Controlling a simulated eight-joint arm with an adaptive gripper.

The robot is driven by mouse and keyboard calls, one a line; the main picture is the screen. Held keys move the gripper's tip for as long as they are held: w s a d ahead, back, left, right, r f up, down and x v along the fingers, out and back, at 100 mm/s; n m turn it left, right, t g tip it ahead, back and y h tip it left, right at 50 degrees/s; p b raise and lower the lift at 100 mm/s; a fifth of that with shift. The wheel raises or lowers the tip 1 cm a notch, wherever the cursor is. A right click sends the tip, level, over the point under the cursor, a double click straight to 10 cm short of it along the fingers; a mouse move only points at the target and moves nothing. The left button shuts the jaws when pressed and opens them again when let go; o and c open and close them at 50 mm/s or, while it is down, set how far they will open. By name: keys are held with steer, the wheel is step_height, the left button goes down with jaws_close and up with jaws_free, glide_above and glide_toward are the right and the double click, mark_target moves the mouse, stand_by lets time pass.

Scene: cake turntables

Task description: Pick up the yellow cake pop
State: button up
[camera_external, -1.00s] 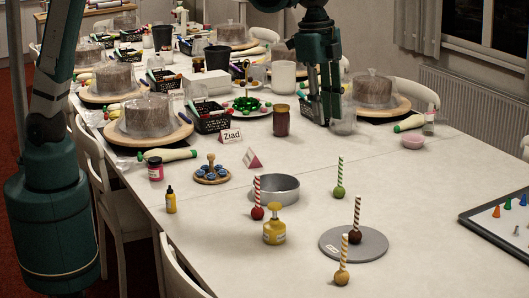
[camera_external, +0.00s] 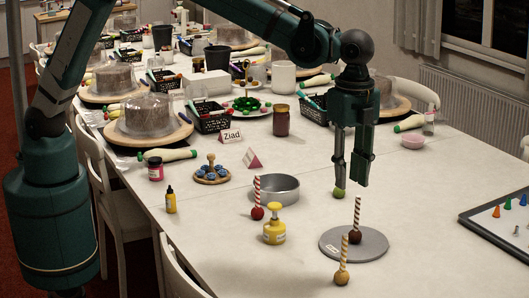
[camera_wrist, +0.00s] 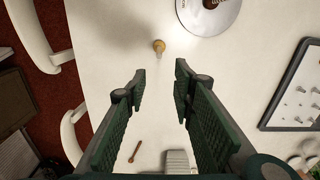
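The yellow cake pop (camera_external: 341,277) is a golden ball with a striped stick, standing upright on the table near the front, in front of the grey disc (camera_external: 329,249). In the wrist view the yellow cake pop (camera_wrist: 159,46) shows beyond the fingertips, between their lines and apart from them. My gripper (camera_external: 351,180) is open and empty, pointing down above the table, behind the yellow cake pop. Its two spread fingers also show in the wrist view (camera_wrist: 160,72).
A brown cake pop (camera_external: 354,236) stands on the grey disc. A red cake pop (camera_external: 257,213) is by the round pan (camera_external: 273,189). My fingers partly hide a green cake pop (camera_external: 339,192). A yellow bottle (camera_external: 274,232) stands left.

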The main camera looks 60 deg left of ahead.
mark_target(346, 234)
step_height(346, 234, down, 15)
steer(key=shift+f, duration=0.1)
steer(key=shift+f, duration=1.25)
steer(key=shift+s+d+f+b, duration=0.1)
steer(key=shift+f+b, duration=0.5)
steer(key=shift+f, duration=2)
jaws_close()
